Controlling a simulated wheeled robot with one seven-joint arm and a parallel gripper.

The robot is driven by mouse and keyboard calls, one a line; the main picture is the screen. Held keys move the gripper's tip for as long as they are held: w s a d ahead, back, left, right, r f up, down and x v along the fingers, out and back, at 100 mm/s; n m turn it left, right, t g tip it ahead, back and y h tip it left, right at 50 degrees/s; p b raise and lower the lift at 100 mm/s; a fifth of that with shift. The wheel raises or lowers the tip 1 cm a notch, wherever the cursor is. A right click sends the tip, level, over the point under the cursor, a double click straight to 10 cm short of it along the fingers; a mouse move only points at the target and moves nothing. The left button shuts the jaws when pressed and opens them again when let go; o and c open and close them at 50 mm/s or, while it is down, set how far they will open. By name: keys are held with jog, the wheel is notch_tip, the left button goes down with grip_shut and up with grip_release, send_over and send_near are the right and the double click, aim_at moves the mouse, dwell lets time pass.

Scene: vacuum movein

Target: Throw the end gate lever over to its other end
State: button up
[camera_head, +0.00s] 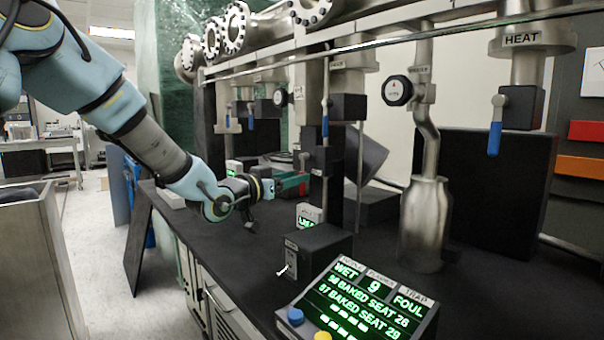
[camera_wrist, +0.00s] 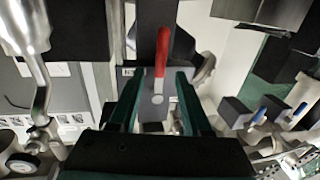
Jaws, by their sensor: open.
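A red-handled lever (camera_wrist: 161,52) shows in the wrist view on a grey upright plate. Its handle points toward the top of the picture and its round pivot is lower down, between my fingers. My gripper (camera_wrist: 158,88) is open, with one dark green finger on each side of the lever and a visible gap to each. In the head view my gripper (camera_head: 296,184) is at mid-height by the manifold posts, pointing right. A bit of red shows at its fingertips; the rest of the lever is hidden there. The small label beside the plate is too small to read.
Blue-handled levers hang from the pipework, one below the HEAT valve (camera_head: 494,138). A display box (camera_head: 357,300) with green text and a small black switch box (camera_head: 317,252) stand at the bench front. A metal bottle (camera_head: 425,225) stands right. The dark bench (camera_head: 215,235) is clear left of the switch box.

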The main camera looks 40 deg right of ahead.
jog(key=shift+w+d, duration=0.15)
jog(key=shift+d, duration=0.8)
jog(key=shift+w+d, duration=0.15)
jog(key=shift+d, duration=0.8)
jog(key=shift+c, duration=0.3)
grip_shut()
